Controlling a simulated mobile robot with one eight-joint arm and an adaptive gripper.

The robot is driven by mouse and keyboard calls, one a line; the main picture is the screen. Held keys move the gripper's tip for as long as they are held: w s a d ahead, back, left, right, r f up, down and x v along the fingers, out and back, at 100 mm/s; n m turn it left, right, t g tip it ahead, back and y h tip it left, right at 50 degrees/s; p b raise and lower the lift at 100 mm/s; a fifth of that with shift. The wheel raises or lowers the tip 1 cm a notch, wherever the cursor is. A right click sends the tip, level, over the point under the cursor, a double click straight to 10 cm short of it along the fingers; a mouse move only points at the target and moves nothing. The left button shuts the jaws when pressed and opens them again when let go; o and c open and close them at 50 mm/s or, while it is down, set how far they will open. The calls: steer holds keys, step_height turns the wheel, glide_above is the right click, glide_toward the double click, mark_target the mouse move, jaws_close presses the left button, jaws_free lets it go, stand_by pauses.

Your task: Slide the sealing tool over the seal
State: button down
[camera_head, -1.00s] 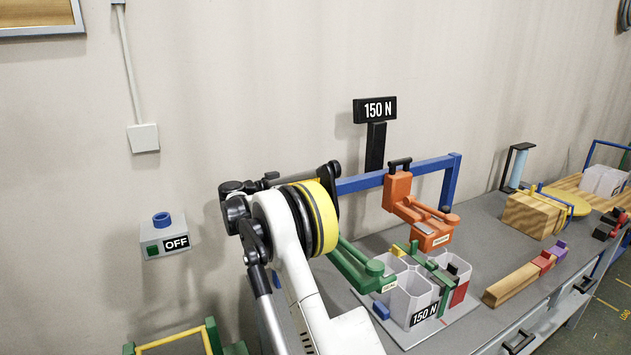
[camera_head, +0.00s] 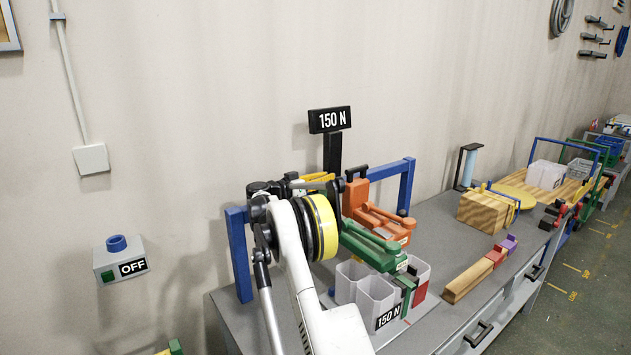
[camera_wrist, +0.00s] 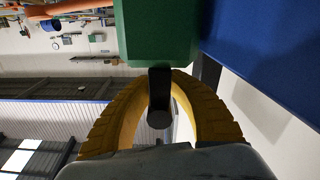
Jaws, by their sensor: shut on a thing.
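The green tool (camera_head: 375,247), which looks like the sealing tool, has long lever arms and a pale label. It sits beside and just below the orange tool (camera_head: 378,210), above the bins. In the wrist view, the yellow fingers of my gripper (camera_wrist: 160,105) are closed around a black handle under a green body (camera_wrist: 155,30). In the head view, my gripper (camera_head: 318,182) is partly hidden behind my arm, near the blue frame's bar. The seal cannot be picked out; my arm and the tools may hide it.
The blue frame (camera_head: 238,255) stands on the grey bench, with a 150 N sign (camera_head: 329,120) behind it. Clear bins (camera_head: 375,298) stand below the tools. A wooden bar (camera_head: 468,281) and a wooden block (camera_head: 487,212) lie to the right. The bench between them is bare.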

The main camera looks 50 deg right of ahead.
steer(key=shift+s+d, duration=0.1)
steer(key=shift+d, duration=0.15)
steer(key=c, duration=1.4)
jaws_free()
steer(key=shift+o, duration=0.5)
steer(key=shift+d, duration=0.15)
steer(key=v, duration=1.2)
